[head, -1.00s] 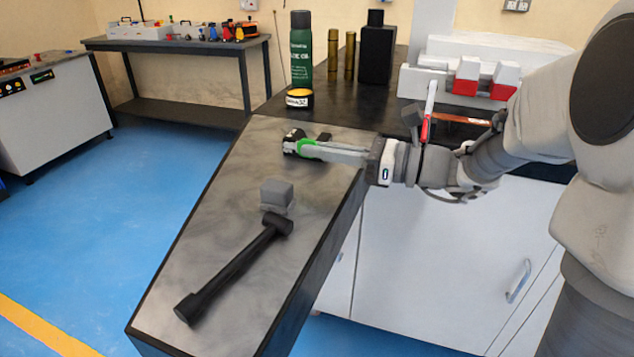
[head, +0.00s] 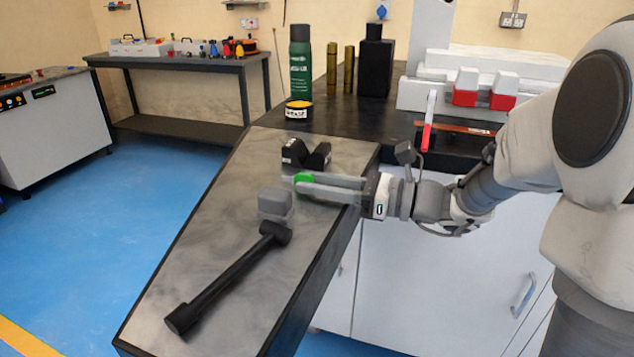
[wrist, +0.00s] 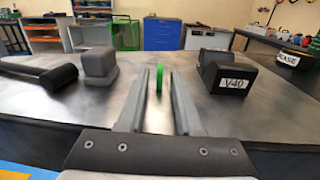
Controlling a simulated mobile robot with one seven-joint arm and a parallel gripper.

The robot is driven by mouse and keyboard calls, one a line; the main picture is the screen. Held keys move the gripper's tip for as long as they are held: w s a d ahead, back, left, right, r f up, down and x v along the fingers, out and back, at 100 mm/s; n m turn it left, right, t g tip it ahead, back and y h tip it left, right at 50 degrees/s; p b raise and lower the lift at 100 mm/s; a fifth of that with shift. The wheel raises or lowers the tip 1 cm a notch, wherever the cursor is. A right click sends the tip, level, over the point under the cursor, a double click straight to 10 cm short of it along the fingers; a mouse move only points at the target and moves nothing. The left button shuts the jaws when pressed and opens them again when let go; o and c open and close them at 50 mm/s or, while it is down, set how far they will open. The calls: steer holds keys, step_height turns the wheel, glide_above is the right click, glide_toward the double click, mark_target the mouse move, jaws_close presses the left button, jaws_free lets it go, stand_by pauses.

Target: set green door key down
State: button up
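The green door key (head: 303,178) shows as a small green piece at the fingertips of my gripper (head: 315,186) in the head view. In the wrist view the key (wrist: 159,80) is a thin upright green sliver between the two fingertips of my gripper (wrist: 160,78). A gap shows on each side of it, so the fingers look open around it. The gripper reaches in low from the right over the grey bench top (head: 240,180). The fingers are blurred in the head view. I cannot tell whether the key rests on the bench.
A black block labelled V40 (wrist: 226,72) stands right of the fingers. A grey block (wrist: 98,66) and a black mallet (head: 225,282) lie to the left. A yellow-topped tin (head: 298,110), green can (head: 300,70) and black bottle (head: 376,62) stand behind.

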steer(key=shift+r, duration=0.2)
steer(key=shift+s+d+r, duration=0.1)
steer(key=shift+d, duration=0.2)
steer(key=p+v, duration=0.3)
steer(key=v, duration=0.8)
steer(key=shift+d+p, duration=0.2)
steer(key=shift+p, duration=0.1)
